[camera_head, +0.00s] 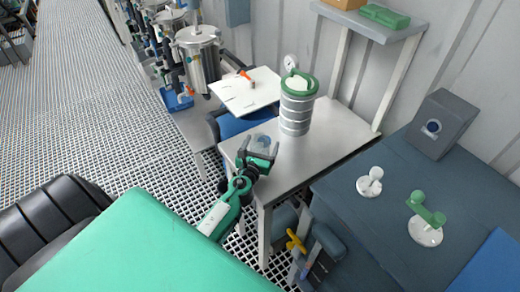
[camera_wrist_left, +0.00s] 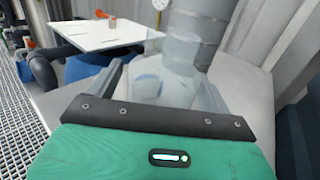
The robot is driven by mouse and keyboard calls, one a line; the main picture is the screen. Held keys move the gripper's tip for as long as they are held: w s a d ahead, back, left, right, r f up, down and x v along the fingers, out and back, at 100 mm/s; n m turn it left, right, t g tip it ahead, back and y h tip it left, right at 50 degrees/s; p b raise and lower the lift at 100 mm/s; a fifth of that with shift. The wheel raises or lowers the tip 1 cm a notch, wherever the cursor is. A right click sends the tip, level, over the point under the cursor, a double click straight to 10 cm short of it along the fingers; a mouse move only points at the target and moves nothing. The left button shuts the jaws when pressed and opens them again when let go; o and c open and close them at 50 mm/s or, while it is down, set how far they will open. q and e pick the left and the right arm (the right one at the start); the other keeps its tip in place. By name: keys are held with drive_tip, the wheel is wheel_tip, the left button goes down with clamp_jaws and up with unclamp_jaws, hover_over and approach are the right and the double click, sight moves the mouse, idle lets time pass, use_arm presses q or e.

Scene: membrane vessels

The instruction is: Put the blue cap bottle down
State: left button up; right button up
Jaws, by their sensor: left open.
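The bottle (camera_head: 262,139) is a clear, bluish shape on the metal table, near its left edge. In the left wrist view the see-through bottle (camera_wrist_left: 158,84) appears upright between my fingers, with the table showing through it. Its outline is faint, and I cannot clearly make out its cap. My left gripper (camera_head: 259,150) is open around the bottle, low over the tabletop. Its two grey fingers (camera_wrist_left: 162,88) stand apart, one on each side. I cannot tell whether either finger touches the bottle. My right gripper is in neither view.
A ringed metal cylinder with a green rim (camera_head: 297,105) stands behind the bottle on the metal table (camera_head: 325,148). A white board (camera_head: 243,97) with a small orange-topped item lies at the back left. A dark blue bench (camera_head: 365,225) with small stands is at right.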

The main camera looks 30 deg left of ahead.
use_arm(q)
drive_tip(key=shift+c, duration=0.2)
drive_tip(key=c, duration=1.1)
